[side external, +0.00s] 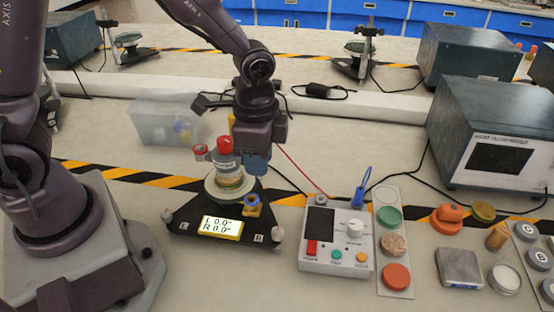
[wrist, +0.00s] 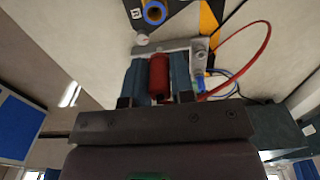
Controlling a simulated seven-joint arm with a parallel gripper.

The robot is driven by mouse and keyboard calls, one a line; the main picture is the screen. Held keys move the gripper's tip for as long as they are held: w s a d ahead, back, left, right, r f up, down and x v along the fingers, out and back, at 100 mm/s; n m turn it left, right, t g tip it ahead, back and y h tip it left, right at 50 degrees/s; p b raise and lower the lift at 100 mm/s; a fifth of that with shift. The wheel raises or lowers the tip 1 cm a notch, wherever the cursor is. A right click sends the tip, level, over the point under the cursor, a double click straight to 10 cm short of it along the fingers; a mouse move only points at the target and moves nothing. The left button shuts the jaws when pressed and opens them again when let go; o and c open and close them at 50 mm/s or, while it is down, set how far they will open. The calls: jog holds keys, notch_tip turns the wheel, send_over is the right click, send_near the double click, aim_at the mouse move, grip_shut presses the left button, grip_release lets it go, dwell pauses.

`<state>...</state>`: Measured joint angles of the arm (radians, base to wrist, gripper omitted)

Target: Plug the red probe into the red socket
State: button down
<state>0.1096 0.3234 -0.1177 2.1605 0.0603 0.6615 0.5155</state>
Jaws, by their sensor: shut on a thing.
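My gripper (side external: 256,163) hangs above and behind the round platform, left of the grey meter box (side external: 318,259). In the wrist view, my gripper (wrist: 160,70) is shut on the red probe (wrist: 160,76), held between its two blue fingers. The probe is hidden by the fingers in the side view. A red cable (side external: 300,171) runs from behind my gripper to the meter's top edge. The cable also shows in the wrist view (wrist: 267,42), curving at right. A small round fitting (side external: 320,199) sits where the cable meets the meter; I cannot tell if this is the red socket.
A blue plug (side external: 358,197) with a blue cable stands upright at the meter's back right. A red-capped jar (side external: 230,172) stands on the round platform, close to my gripper. A clear bin (side external: 163,122) is behind. Coloured discs and small objects crowd the right.

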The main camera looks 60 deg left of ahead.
notch_tip(320, 180, up, 12)
jog(key=s+a, duration=0.5)
jog(key=a, duration=0.7)
jog(key=shift+s+f, duration=0.15)
jog(key=shift+f, duration=1.35)
jog(key=shift+s+f, duration=0.15)
jog(key=shift+f, duration=1.35)
jog(key=shift+s+f, duration=0.15)
jog(key=shift+f, duration=1.35)
jog(key=shift+f, duration=1.65)
jog(key=c, duration=0.6)
grip_release()
jog(key=shift+c, duration=0.2)
notch_tip(320, 180, up, 8)
jog(key=shift+f, duration=0.25)
